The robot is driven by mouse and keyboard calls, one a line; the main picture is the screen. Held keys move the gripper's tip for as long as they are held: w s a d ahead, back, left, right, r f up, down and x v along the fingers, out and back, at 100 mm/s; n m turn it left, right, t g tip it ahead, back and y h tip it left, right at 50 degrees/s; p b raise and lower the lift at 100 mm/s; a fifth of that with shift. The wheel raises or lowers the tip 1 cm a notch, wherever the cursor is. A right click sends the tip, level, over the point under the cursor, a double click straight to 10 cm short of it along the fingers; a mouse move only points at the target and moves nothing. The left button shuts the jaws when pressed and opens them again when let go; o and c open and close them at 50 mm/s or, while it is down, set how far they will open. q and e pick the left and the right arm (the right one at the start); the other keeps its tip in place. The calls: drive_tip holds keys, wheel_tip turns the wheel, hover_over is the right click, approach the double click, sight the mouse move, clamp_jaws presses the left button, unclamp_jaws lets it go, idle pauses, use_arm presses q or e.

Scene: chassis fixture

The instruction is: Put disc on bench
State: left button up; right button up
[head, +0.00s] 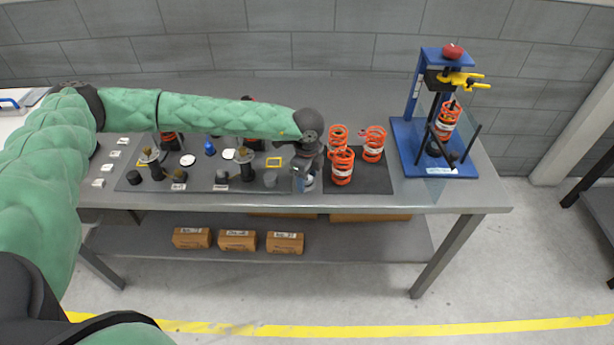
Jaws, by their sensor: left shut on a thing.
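My left gripper (306,183) is low over the front part of the bench (440,192), at the right end of the dark parts mat. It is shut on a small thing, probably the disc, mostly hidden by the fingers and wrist. I cannot tell whether that thing touches the surface. Two white round discs lie on the mat, one left of centre (187,160) and one nearer the middle (228,155). My right gripper is not in view.
Orange springs (342,167) stand on a dark mat just right of my left gripper. A blue spring press (440,172) stands at the right end. Small black and brass parts crowd the left mat (210,184). Boxes (238,240) sit on the lower shelf.

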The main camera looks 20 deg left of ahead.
sight(307, 180)
use_arm(q)
drive_tip(key=o, duration=1)
drive_tip(key=shift+o, duration=0.2)
drive_tip(key=shift+r, duration=0.1)
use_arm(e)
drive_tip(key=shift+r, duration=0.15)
use_arm(q)
drive_tip(key=shift+r, duration=0.7)
drive_tip(key=shift+r+b, duration=0.4)
drive_tip(key=shift+b, duration=0.05)
wheel_tip(307, 180, up, 10)
drive_tip(key=b, duration=0.3)
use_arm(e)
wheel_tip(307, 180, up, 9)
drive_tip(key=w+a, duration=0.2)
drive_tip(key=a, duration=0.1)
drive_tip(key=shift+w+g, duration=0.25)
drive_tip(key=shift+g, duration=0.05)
use_arm(q)
drive_tip(key=shift+f, duration=0.1)
